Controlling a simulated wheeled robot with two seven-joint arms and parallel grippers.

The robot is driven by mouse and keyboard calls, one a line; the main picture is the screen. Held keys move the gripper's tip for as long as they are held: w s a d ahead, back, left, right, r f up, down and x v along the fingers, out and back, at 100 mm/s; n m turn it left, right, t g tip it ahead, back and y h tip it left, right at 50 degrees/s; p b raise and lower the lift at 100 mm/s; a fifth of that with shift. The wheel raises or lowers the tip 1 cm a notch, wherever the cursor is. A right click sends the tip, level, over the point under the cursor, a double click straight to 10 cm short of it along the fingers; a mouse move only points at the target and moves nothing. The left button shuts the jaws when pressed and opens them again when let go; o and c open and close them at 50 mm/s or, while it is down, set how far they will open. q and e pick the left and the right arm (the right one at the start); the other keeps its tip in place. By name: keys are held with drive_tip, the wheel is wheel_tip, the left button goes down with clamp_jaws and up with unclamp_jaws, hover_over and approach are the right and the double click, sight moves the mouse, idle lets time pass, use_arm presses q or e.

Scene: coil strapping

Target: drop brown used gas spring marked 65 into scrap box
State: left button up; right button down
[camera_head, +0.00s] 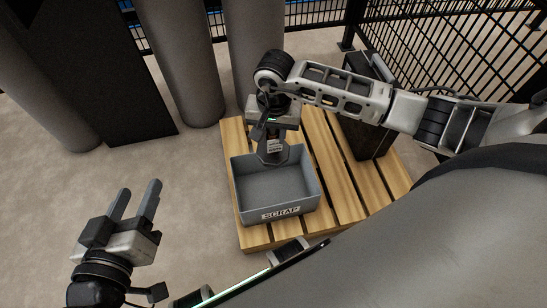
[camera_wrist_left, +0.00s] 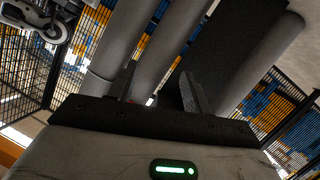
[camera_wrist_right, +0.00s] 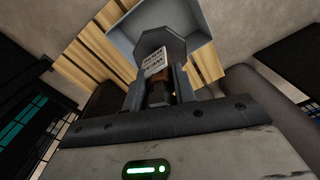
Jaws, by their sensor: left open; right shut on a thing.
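The grey scrap box (camera_head: 248,207), labelled SCRAP on its front, stands open on a wooden pallet. My right gripper (camera_head: 272,150) is over the back part of the box, pointing down. It is shut on the gas spring (camera_wrist_right: 157,85), a brown cylinder with a dark octagonal end and a white label. In the right wrist view the box (camera_wrist_right: 200,30) lies beyond the spring's octagonal end. My left gripper (camera_head: 135,203) is open and empty, left of the pallet; its two fingers also show in the left wrist view (camera_wrist_left: 160,95).
The slatted wooden pallet (camera_head: 335,180) has bare slats right of the box. A dark upright case (camera_head: 362,125) stands on its right part. Large grey columns (camera_head: 182,60) and a black panel (camera_head: 120,90) stand behind. Black mesh fencing (camera_head: 440,50) runs along the back right.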

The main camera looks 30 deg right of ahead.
use_arm(q)
drive_tip(key=f+b, duration=0.1)
drive_tip(key=b, duration=0.1)
drive_tip(key=d+f+h+b, duration=0.1)
drive_tip(key=b, duration=0.1)
drive_tip(key=d+f+t+h+b, duration=0.1)
drive_tip(key=b, duration=0.2)
drive_tip(key=shift+s+f, duration=0.1)
drive_tip(key=shift+s, duration=0.05)
use_arm(e)
wheel_tip(320, 180, down, 12)
drive_tip(key=w+d+m, duration=0.1)
drive_tip(key=w+m, duration=0.1)
drive_tip(key=m, duration=0.1)
drive_tip(key=shift+m, duration=0.4)
use_arm(q)
wheel_tip(320, 180, up, 11)
drive_tip(key=m+t+h+b, duration=0.4)
drive_tip(key=m+h+b, duration=0.4)
drive_tip(key=m, duration=0.2)
drive_tip(key=shift+w+a+m+t, duration=0.15)
drive_tip(key=shift+w+m+t, duration=0.15)
drive_tip(key=shift+t, duration=0.1)
use_arm(e)
wheel_tip(320, 180, down, 14)
drive_tip(key=shift+r, duration=0.25)
